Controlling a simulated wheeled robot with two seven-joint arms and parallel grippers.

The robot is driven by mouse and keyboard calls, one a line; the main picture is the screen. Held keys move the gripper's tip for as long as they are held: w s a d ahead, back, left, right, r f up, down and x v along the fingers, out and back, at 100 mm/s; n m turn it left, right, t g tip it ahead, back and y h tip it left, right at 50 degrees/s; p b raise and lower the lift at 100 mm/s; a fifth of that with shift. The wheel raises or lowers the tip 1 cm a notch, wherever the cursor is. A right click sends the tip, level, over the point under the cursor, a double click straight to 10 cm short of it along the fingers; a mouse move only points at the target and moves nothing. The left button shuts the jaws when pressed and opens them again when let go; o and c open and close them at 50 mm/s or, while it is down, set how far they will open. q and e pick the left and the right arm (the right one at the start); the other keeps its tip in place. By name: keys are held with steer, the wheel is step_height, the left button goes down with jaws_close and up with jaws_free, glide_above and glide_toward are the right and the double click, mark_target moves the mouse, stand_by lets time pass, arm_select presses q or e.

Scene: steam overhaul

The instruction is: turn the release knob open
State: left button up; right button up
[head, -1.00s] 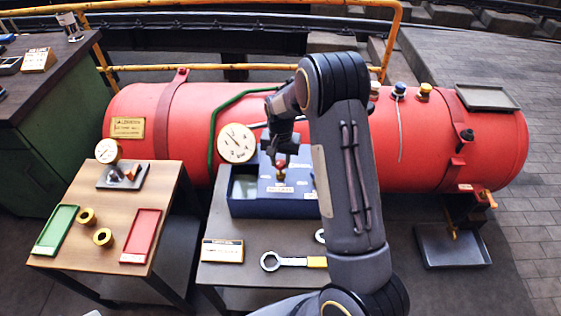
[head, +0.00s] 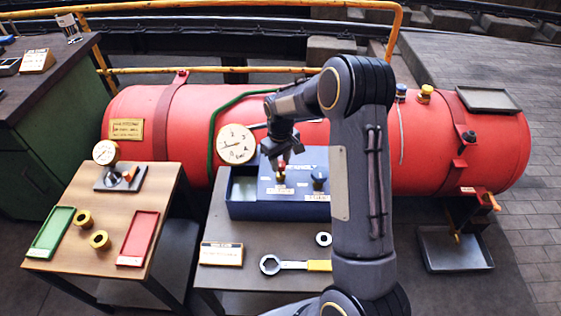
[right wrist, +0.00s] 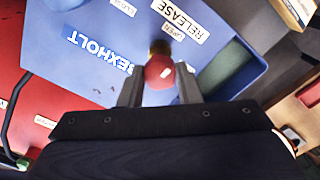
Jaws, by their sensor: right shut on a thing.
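The release knob is a small red knob on a brass stem (right wrist: 158,70). It stands on the top of the blue box (head: 250,208), beside a white RELEASE label (right wrist: 185,18). My right gripper (head: 281,163) reaches down to it from above. In the right wrist view its two fingers (right wrist: 158,88) are on either side of the red knob and shut on it. In the head view only a little red and brass of the knob (head: 281,177) shows below the fingers. My left gripper is not in view.
A black knob (head: 319,178) stands on the box to the right. A large dial gauge (head: 236,144) is behind, in front of the red boiler (head: 450,125). A wrench (head: 290,265) and a ring (head: 323,239) lie on the grey bench. A wooden table (head: 125,190) is at left.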

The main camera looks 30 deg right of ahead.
mark_target(281, 163)
steer(key=shift+n, duration=0.7)
steer(key=o, duration=1)
steer(key=shift+c, duration=0.2)
steer(key=shift+r, duration=0.1)
step_height(281, 163, up, 8)
steer(key=shift+f, duration=0.15)
